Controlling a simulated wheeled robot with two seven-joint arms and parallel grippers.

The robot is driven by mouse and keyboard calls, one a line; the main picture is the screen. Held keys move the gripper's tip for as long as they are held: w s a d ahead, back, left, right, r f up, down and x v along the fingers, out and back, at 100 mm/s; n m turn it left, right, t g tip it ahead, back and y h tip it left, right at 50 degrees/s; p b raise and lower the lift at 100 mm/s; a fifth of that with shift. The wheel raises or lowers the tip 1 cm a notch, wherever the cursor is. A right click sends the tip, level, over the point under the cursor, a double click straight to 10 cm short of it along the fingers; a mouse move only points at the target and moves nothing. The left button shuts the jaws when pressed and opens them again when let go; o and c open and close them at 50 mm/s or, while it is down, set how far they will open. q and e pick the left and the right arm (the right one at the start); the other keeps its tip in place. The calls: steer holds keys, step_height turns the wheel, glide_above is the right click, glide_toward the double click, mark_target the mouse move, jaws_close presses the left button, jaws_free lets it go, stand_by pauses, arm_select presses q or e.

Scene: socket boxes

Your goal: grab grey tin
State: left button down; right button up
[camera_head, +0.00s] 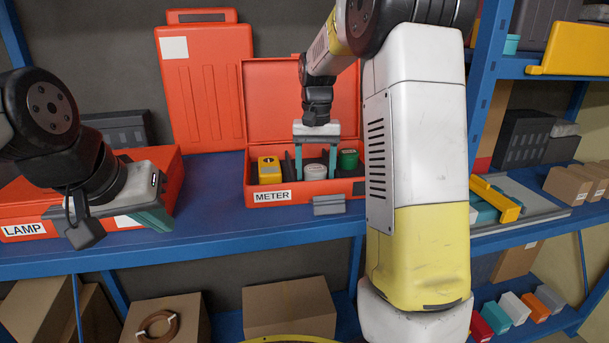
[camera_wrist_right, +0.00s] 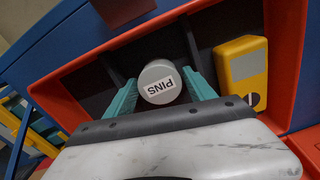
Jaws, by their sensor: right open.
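The grey tin (camera_head: 315,172) stands in the open red METER box (camera_head: 269,207), between a yellow meter and a green tin. In the right wrist view the grey tin (camera_wrist_right: 158,80) shows its lid with a PINS label. My right gripper (camera_head: 315,163) reaches down into the box with its teal fingers apart, one on each side of the grey tin. In the wrist view the fingers (camera_wrist_right: 161,92) flank the tin, with no clear grip on it. My left gripper (camera_head: 150,216) is over the red LAMP box (camera_head: 50,218) at the left; its finger opening is not clear.
A yellow meter (camera_head: 269,168) and a green tin (camera_head: 348,160) stand close to the grey tin in the box. Dark dividers rise inside it. A blue shelf (camera_head: 215,225) carries the boxes. A closed red case (camera_head: 204,90) stands behind.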

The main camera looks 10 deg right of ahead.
steer(key=c, duration=1.3)
steer(key=shift+o, duration=0.2)
steer(key=shift+r, duration=0.1)
